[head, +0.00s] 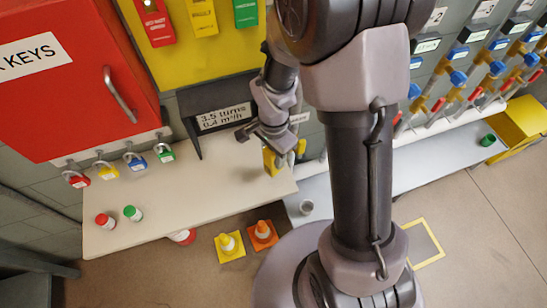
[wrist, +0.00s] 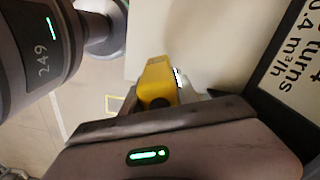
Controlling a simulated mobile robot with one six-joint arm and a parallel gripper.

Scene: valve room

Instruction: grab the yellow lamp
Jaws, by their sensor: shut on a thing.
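The yellow lamp (head: 269,162) is at the right end of the cream shelf in the head view, partly hidden by my gripper. In the wrist view the yellow lamp (wrist: 158,78) shows as a yellow body with a dark round spot, just beyond the gripper housing. My gripper (head: 281,157) is shut on the lamp. Most of its fingers are hidden in the wrist view. I cannot tell whether the lamp touches the shelf.
A cream shelf (head: 190,192) carries a red jar (head: 105,221), a green jar (head: 132,213) and a dark sign (head: 222,117). Padlocks hang under the red key cabinet (head: 70,75). Valves line the right wall.

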